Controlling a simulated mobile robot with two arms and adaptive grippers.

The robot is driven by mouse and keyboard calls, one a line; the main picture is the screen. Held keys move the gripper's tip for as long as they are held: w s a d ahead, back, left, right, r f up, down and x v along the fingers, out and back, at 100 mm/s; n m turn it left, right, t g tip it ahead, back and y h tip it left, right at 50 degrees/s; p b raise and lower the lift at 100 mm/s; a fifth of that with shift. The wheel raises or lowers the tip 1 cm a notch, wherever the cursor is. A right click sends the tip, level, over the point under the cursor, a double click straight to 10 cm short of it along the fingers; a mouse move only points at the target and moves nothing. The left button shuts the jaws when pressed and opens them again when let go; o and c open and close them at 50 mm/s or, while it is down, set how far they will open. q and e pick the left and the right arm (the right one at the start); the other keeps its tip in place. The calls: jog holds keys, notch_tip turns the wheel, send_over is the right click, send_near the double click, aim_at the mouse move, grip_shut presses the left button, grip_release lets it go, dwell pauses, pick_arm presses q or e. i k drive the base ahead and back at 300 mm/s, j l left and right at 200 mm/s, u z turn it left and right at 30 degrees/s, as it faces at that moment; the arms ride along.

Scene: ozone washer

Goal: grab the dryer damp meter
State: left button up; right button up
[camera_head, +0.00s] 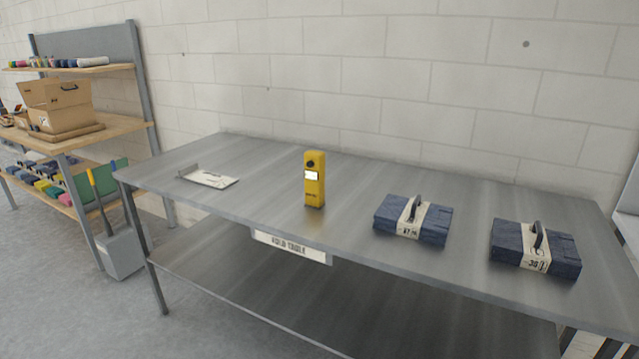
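A yellow handheld meter (314,188), which looks like the dryer damp meter, stands upright near the middle of the grey metal table (270,170). It has a dark round spot near its top and a small white display below that. Nothing touches it or hides it. Neither of my grippers can be made out as a gripper in the head view.
A clipboard-like white sheet (209,179) lies left of the meter. Two dark blue folded bundles (430,223) (562,263) with white bands and handles lie to its right. A wooden shelf unit (130,127) stands at the left; a block wall is behind the table.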

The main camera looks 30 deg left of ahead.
aim_at(314, 177)
jog(key=j, duration=0.5)
jog(key=i+j+u, duration=0.1)
jog(key=j, duration=0.35)
jog(key=i+j+u, duration=0.1)
jog(key=j, duration=0.35)
jog(key=i+j, duration=0.1)
jog(key=j, duration=0.4)
jog(key=i+j+u, duration=0.1)
jog(key=j, duration=0.35)
